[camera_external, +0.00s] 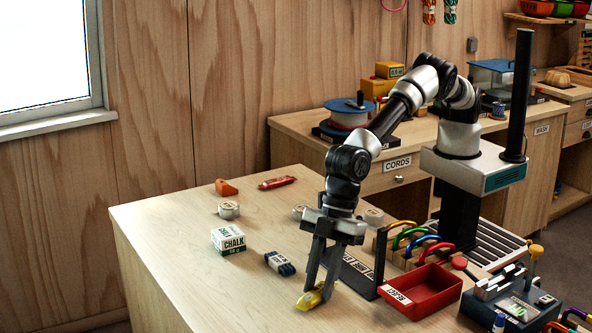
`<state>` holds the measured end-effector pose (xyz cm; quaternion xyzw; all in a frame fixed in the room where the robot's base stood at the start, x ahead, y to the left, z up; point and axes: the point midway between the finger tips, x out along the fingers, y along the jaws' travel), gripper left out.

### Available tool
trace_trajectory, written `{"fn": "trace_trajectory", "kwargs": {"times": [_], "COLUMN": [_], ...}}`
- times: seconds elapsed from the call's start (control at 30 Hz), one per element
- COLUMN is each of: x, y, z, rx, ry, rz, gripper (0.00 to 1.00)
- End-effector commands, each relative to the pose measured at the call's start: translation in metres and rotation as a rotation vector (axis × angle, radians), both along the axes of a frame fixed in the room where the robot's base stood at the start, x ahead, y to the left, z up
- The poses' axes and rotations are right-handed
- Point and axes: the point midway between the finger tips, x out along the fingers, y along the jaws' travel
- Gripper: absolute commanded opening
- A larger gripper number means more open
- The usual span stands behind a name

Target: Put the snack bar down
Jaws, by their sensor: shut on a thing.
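The snack bar seems to be the small yellow wrapped piece (309,300) near the front edge of the wooden table. My gripper (319,288) points down and is shut on it, with the fingers at its upper right part. The bar is at or just above the tabletop; I cannot tell if it touches. The fingers hide part of it.
A blue bundle (280,263) and a chalk box (228,240) lie to the left. Farther back are a tape roll (229,210) and a red tube (277,183).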

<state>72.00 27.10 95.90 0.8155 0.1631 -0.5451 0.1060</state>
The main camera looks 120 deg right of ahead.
Motion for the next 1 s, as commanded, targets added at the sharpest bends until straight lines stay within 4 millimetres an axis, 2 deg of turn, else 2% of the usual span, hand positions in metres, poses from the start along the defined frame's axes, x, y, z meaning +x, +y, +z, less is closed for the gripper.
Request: {"fn": "trace_trajectory", "kwargs": {"times": [0.03,0.07,0.17,0.43,0.57,0.67,1.0], "x": [0.0,0.0,0.0,0.0,-0.001,-0.005,-0.031], "y": [0.0,0.0,0.0,0.0,0.0,-0.002,-0.013], "z": [-0.003,-0.003,-0.002,-0.001,0.005,0.019,0.085], "rx": [0.0,0.0,0.0,0.0,0.001,0.001,0.002], "ry": [0.0,0.0,0.0,0.0,-0.001,-0.003,-0.002], "rz": [0.0,0.0,0.0,0.0,-0.001,0.0,0.0], "gripper": [0.0,0.27,0.44,0.44,0.44,0.44,0.44]}}
